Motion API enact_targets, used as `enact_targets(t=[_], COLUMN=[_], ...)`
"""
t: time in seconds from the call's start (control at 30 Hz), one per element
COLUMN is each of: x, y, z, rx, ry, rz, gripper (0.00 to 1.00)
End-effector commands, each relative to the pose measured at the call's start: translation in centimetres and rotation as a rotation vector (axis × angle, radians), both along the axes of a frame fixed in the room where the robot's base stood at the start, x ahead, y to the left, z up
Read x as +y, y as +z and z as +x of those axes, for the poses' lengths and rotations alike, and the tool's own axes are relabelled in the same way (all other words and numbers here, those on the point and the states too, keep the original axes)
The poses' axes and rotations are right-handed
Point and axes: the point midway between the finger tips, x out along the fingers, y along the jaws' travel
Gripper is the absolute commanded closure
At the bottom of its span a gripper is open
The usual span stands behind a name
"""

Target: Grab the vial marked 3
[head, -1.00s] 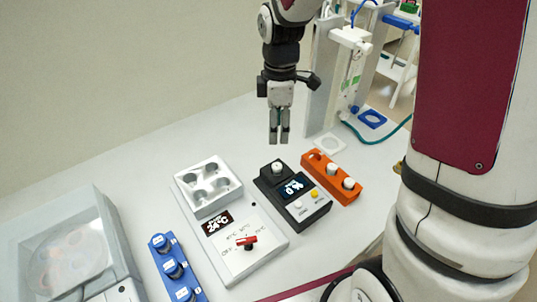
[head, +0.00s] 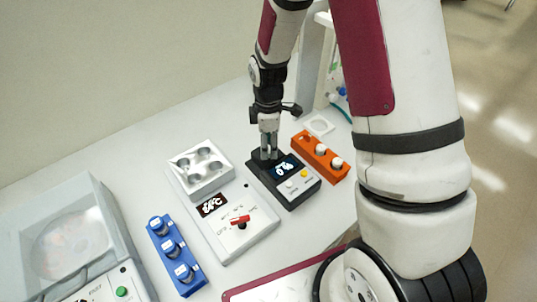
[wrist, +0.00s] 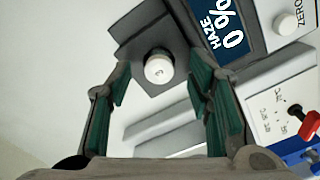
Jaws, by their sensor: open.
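A white-capped vial (wrist: 159,68) stands in the black haze meter (head: 301,194), in its dark square holder. The mark on its cap is too small to read. My gripper (head: 268,152) is open, just above that holder, pointing down. In the wrist view the green-padded fingers (wrist: 158,84) lie apart on either side of the cap, with nothing held. In the head view the gripper hides this vial. The orange rack (head: 328,169) holds two more white-capped vials, and an empty-looking hole is at its far end. I cannot read a 3 on any cap.
Left of the meter is a white heater block (head: 236,244) with empty wells and a red knob. A white square holder (head: 319,125) lies behind the orange rack.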

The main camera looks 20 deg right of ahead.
Motion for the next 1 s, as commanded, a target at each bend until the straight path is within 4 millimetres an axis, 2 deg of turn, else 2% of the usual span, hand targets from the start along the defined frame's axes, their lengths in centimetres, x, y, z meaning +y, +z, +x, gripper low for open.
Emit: enact_targets(t=[0.13,0.4,0.47,0.6,0.63,1.0], x=[-0.02,-0.03,-0.02,-0.02,-0.02,-0.01], y=[-1.26,-1.49,-1.49,-1.48,-1.48,-1.04], z=[0.0,0.06,0.07,0.06,0.06,0.13], rx=[0.0,-0.001,-0.001,-0.001,-0.001,-0.002], ry=[0.0,0.0,0.0,0.0,0.0,0.0], rz=[-0.001,0.0,0.0,0.0,0.0,0.0], gripper=[0.53,0.53,0.65,0.97,1.0,1.0])
